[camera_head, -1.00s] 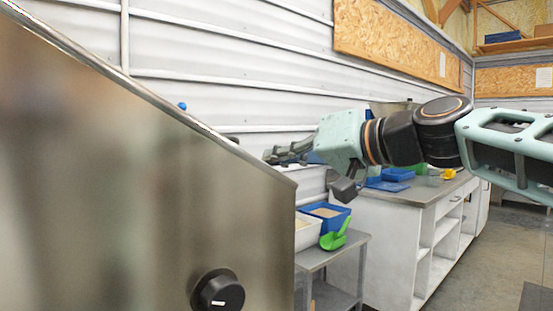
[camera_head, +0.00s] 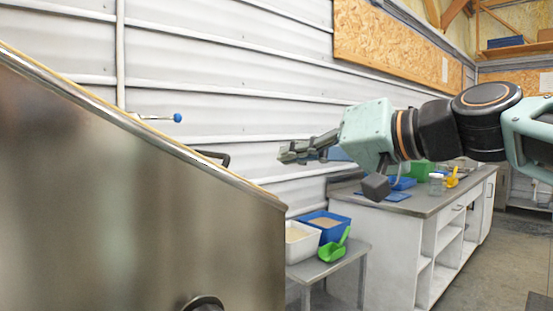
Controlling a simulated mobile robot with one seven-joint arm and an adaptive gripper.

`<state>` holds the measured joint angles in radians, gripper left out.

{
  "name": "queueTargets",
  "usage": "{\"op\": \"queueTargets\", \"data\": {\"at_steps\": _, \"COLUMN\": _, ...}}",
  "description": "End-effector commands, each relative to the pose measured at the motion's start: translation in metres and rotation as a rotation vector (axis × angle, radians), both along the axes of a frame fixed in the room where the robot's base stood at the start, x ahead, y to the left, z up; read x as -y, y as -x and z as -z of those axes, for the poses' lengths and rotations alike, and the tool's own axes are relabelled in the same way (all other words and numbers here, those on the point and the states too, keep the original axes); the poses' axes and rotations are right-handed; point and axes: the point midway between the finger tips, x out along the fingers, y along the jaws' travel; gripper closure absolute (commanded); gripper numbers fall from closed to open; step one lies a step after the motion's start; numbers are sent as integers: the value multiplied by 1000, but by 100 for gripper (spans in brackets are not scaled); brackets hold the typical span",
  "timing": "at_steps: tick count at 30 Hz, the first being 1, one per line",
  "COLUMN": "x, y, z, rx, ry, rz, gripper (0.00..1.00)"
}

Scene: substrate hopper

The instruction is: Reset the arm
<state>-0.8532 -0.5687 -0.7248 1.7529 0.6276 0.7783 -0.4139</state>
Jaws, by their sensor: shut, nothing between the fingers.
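My gripper (camera_head: 284,154) is at the middle of the head view, at the end of my teal and black arm, which reaches in from the right edge. Its dark fingers point left and look shut, with nothing held. The gripper is in the air, past the sloping right edge of the large metal hopper (camera_head: 130,215), with the white corrugated wall behind it. I see no contact between the gripper and anything.
A low grey table (camera_head: 345,259) holds a white bin (camera_head: 300,246), a blue bin (camera_head: 338,232) and a green scoop (camera_head: 333,252). A white workbench (camera_head: 398,250) stands behind at the right. A blue-tipped lever (camera_head: 177,117) and a dark handle (camera_head: 215,156) show above the hopper's edge.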

Motion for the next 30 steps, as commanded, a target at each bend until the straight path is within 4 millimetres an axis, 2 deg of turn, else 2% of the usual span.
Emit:
{"op": "queueTargets", "data": {"at_steps": 3, "x": 19, "y": 18, "z": -9, "rx": 1, "ry": -3, "rz": 3, "gripper": 100}}
{"op": "queueTargets", "data": {"at_steps": 7, "x": 32, "y": 32, "z": -12, "rx": 1, "ry": -2, "rz": 3, "gripper": 100}}
{"op": "queueTargets", "data": {"at_steps": 11, "x": 38, "y": 40, "z": -12, "rx": -1, "ry": 0, "rz": 1, "gripper": 100}}
{"op": "queueTargets", "data": {"at_steps": 14, "x": 38, "y": 45, "z": -4, "rx": -15, "ry": 17, "rz": 5, "gripper": 100}}
{"op": "queueTargets", "data": {"at_steps": 17, "x": 30, "y": 53, "z": 23, "rx": -59, "ry": 69, "rz": 21, "gripper": 100}}
{"op": "queueTargets", "data": {"at_steps": 20, "x": 20, "y": 65, "z": 69, "rx": -131, "ry": 159, "rz": 50, "gripper": 100}}
{"op": "queueTargets", "data": {"at_steps": 25, "x": 14, "y": 92, "z": 162, "rx": -282, "ry": 343, "rz": 126, "gripper": 100}}
{"op": "queueTargets", "data": {"at_steps": 30, "x": 27, "y": 120, "z": 249, "rx": -428, "ry": 525, "rz": 218, "gripper": 100}}
